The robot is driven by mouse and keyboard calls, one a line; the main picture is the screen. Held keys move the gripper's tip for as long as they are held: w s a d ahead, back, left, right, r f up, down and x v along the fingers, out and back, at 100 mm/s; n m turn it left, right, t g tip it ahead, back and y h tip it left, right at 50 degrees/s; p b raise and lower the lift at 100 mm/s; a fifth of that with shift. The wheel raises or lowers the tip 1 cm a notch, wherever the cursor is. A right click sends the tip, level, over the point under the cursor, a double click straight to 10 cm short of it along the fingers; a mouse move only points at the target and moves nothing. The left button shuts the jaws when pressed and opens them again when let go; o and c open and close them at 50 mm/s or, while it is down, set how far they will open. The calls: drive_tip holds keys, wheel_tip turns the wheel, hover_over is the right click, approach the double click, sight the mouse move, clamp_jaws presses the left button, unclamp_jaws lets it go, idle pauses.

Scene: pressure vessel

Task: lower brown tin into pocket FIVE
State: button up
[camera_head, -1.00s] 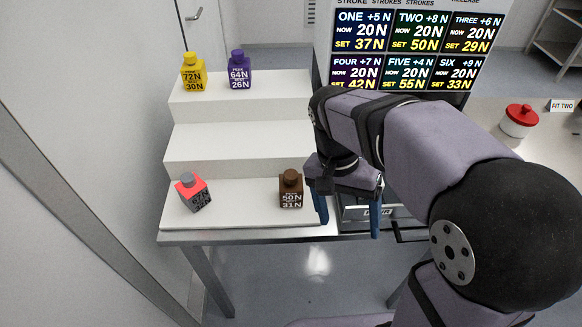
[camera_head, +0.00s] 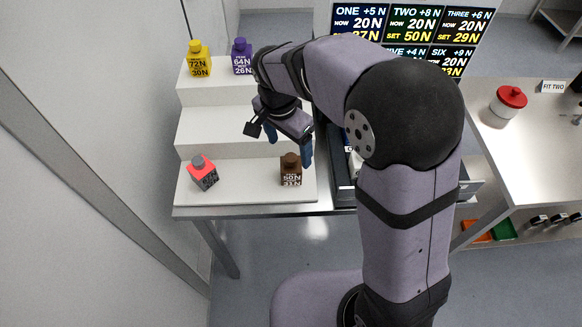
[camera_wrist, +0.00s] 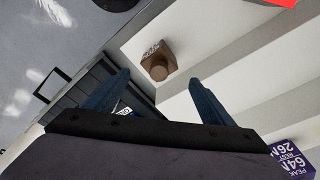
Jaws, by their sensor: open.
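The brown tin (camera_head: 291,170) stands upright on the lowest white step, near its right end, with white figures on its front. In the wrist view the brown tin (camera_wrist: 158,62) lies beyond the gap between the fingers, apart from them. My gripper (camera_head: 288,140) is open and empty, just above and behind the tin; its blue fingers (camera_wrist: 160,95) are spread. The pocket tray is mostly hidden behind my arm, so pocket FIVE cannot be made out. The display (camera_head: 408,22) shows FIVE +4 N, partly covered by my arm.
Yellow (camera_head: 198,60) and purple (camera_head: 241,57) tins stand on the top step. A dark open drawer or frame (camera_head: 343,180) lies right of the steps. A red-lidded jar (camera_head: 508,101) stands on the right bench.

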sight(291, 157)
drive_tip(key=shift+d+f+p, duration=0.1)
drive_tip(key=shift+f+p, duration=0.25)
drive_tip(key=shift+f, duration=0.05)
drive_tip(key=shift+w+d+f+p, duration=0.1)
drive_tip(key=shift+f+p, duration=0.35)
drive_tip(key=shift+f, duration=0.65)
drive_tip(key=shift+w+d+f+p, duration=0.1)
drive_tip(key=shift+f+p, duration=0.35)
drive_tip(key=shift+f, duration=0.65)
drive_tip(key=c, duration=1.7)
drive_tip(key=shift+r, duration=0.1)
wheel_tip(291, 157, up, 10)
drive_tip(key=b, duration=0.2)
drive_tip(key=shift+b, duration=0.4)
